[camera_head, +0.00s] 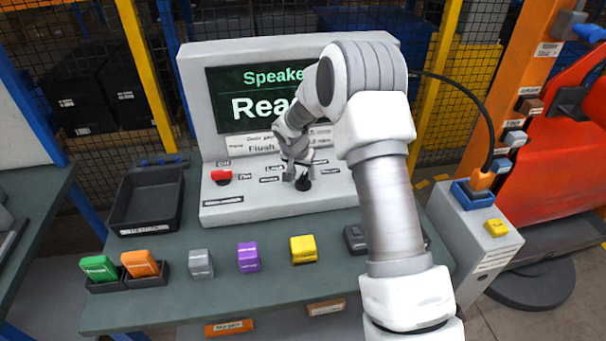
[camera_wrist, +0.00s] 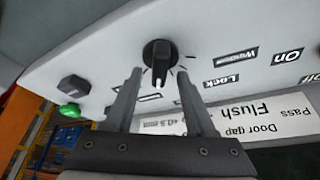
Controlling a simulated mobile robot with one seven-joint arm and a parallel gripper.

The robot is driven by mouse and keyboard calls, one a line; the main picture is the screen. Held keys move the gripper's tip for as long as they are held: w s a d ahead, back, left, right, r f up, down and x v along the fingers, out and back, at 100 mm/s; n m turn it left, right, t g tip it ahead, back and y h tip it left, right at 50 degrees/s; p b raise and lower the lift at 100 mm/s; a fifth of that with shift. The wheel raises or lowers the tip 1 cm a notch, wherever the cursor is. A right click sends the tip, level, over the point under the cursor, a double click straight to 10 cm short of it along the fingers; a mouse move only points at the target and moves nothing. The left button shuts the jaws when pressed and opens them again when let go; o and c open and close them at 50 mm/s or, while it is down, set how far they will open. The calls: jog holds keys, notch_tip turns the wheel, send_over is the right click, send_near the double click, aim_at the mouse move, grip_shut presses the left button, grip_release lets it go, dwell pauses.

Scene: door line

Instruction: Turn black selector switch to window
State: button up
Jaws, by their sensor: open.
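The black selector switch (camera_head: 303,183) sits on the sloped face of the grey console (camera_head: 222,214), partly hidden by my gripper in the head view. In the wrist view the selector switch (camera_wrist: 158,55) is a round knob with a raised grip bar, upright in the picture. My gripper (camera_head: 297,172) is at the switch. In the wrist view my gripper (camera_wrist: 159,75) is open, with a finger on each side of the bar's lower part and gaps showing. A Window label (camera_wrist: 236,58) and a Lock label (camera_wrist: 221,81) lie right of the knob.
A red switch (camera_head: 221,175) sits left on the console, below a partly covered screen (camera_head: 235,90). A green button (camera_wrist: 70,110) shows in the wrist view. A black tray (camera_head: 146,198) and several coloured blocks, including a yellow one (camera_head: 303,249), stand on the bench.

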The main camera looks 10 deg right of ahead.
jog(key=shift+w+d+f, duration=0.15)
jog(key=shift+w+f, duration=0.1)
jog(key=shift+f, duration=0.4)
jog(key=shift+c, duration=0.3)
grip_shut()
